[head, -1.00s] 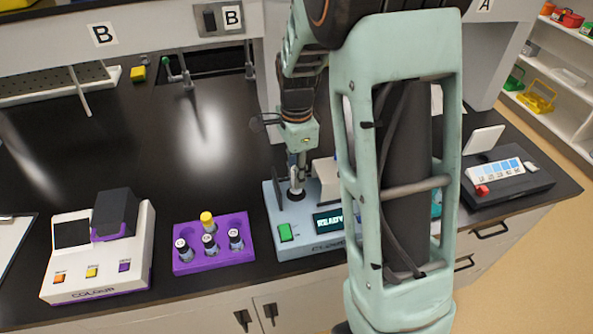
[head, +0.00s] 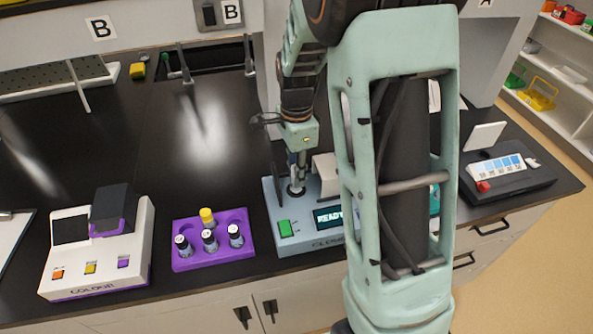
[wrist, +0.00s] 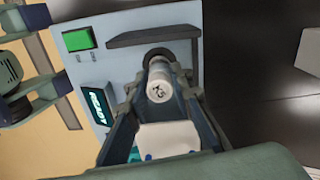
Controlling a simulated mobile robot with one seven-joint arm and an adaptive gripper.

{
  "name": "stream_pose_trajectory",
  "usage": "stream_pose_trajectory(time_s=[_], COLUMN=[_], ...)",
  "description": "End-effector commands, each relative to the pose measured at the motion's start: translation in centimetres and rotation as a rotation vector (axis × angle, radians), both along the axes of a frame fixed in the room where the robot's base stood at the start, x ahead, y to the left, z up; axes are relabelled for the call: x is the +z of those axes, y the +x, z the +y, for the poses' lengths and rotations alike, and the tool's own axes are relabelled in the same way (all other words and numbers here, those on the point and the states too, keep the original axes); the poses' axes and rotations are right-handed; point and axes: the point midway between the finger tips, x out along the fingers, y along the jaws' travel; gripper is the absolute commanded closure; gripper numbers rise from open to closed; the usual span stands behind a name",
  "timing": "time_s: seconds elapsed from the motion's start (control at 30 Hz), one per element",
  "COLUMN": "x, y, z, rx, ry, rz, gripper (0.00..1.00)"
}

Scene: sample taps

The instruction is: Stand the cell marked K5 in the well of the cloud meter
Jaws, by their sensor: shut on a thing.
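The cloud meter (head: 301,241) is a blue-grey box with a green button and a screen reading READY. Its well (wrist: 157,54) shows as a dark ring in the wrist view. The cell marked K5 (wrist: 159,88) has a white cap with its label facing the wrist camera. My gripper (wrist: 160,92) is shut on the cell and lines it up over the well. In the head view my gripper (head: 297,160) points down at the meter's top. The cell's lower end is hidden, so I cannot tell how deep it sits.
A purple rack (head: 185,262) holding several cells, one with a yellow cap, stands left of the meter. A white colour meter (head: 140,255) stands further left. A dark upright flap (wrist: 152,37) rises beside the well. The bench behind is mostly clear.

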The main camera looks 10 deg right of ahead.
Motion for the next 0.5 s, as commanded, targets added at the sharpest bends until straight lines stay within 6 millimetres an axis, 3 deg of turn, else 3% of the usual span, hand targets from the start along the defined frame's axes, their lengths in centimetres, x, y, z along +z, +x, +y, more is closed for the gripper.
stream_pose_trajectory(time_s=[0.5], x=[-0.78], y=[-0.01], z=[-0.02], rx=[0.0], ry=[0.0], rz=[0.0], gripper=[0.95])
